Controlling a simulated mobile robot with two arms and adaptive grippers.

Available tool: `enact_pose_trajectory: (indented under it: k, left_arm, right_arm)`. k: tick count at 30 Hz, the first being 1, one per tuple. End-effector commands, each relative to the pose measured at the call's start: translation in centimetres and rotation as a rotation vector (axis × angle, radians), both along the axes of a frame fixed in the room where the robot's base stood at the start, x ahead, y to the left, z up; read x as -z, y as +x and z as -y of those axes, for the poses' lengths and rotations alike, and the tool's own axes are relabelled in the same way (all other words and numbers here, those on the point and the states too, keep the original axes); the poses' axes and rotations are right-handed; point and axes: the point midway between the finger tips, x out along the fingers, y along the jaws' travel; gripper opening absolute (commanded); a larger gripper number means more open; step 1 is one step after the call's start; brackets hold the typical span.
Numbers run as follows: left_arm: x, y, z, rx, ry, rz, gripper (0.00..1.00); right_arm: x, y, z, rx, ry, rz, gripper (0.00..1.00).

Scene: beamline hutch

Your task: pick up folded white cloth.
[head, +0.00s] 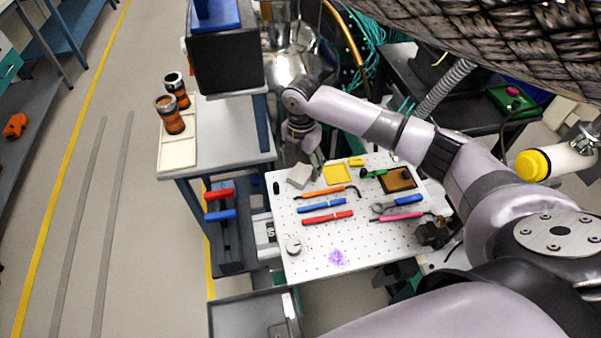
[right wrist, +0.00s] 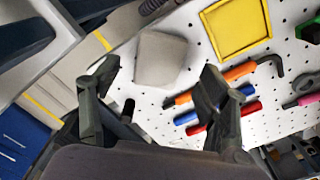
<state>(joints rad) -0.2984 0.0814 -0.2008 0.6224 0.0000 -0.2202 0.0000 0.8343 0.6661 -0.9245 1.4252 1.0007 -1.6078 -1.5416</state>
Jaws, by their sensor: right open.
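The folded white cloth (head: 299,176) lies near the far left corner of the white perforated board (head: 315,238). In the right wrist view the cloth (right wrist: 161,58) is a greyish-white, rounded square pad, lying flat just beyond the fingertips. My right gripper (head: 315,160) is over the far edge of the board, right beside the cloth in the head view. In the right wrist view its two fingers (right wrist: 158,78) are spread wide, with nothing between them. The cloth appears apart from both fingers. My left gripper does not show.
A yellow square frame (head: 338,174), an orange-handled hex key (head: 323,193), a blue tool (head: 322,206) and a red tool (head: 328,217) lie near the cloth. A small black cylinder (head: 276,188) stands left of it. A side table with two cups (head: 170,115) is further left.

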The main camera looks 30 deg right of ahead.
Motion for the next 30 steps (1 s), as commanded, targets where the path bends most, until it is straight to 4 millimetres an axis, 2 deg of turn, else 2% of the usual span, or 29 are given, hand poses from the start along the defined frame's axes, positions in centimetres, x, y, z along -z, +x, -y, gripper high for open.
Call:
enact_pose_trajectory:
  k: [1, 6, 14, 30]
  left_arm:
    - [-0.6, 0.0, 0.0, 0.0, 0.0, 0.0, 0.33]
    - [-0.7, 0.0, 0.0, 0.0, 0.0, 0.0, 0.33]
    - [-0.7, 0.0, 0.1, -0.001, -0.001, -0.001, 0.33]
    - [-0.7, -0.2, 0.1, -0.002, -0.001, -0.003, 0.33]
  right_arm:
    - [0.6, 0.0, 0.0, 0.0, 0.0, -0.004, 0.69]
    - [2.5, 0.0, 0.0, 0.0, -0.001, -0.002, 0.69]
    - [2.8, 0.1, 0.0, -0.001, -0.001, 0.001, 0.69]
    - [2.8, 0.1, 0.0, -0.001, -0.001, 0.001, 0.33]
